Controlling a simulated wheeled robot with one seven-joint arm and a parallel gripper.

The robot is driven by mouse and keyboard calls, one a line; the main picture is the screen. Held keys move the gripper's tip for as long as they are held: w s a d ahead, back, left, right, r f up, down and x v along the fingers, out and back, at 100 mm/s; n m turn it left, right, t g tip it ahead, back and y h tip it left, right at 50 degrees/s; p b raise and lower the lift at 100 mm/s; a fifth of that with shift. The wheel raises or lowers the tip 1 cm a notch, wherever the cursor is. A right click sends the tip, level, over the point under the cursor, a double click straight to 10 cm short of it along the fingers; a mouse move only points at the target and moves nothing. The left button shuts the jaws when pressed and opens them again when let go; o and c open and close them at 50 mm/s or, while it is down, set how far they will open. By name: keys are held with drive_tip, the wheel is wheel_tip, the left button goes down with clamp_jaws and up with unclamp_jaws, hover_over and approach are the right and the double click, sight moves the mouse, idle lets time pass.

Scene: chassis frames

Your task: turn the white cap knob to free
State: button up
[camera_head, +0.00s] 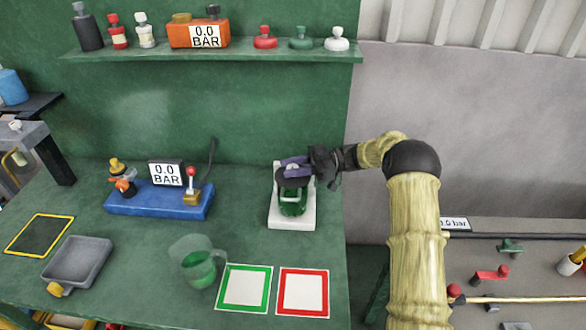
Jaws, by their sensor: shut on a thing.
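A white stand (292,222) on the green bench holds a green glass vessel (292,203), with a dark round part (289,179) over its top. My gripper (296,166), with purple fingers, reaches in from the right at the top of this stand. It is shut on the knob at the top, which the fingers mostly hide. No white cap shows clearly between the fingers, and the knob's turn position cannot be told. A separate white knob-like piece (337,40) sits on the shelf above, apart from my gripper.
A blue base (158,200) with a gauge and red-topped lever stands left. A clear green jug (196,262), a grey tray (77,264) and green-framed (245,288) and red-framed (303,292) squares lie in front. The shelf (220,52) overhangs behind. Bare bench lies between blue base and stand.

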drive_tip(key=shift+n+g+h, duration=0.4)
drive_tip(key=shift+n+g, duration=0.3)
drive_tip(key=shift+g, duration=0.6)
drive_tip(key=o, duration=0.9)
drive_tip(key=shift+o, duration=0.2)
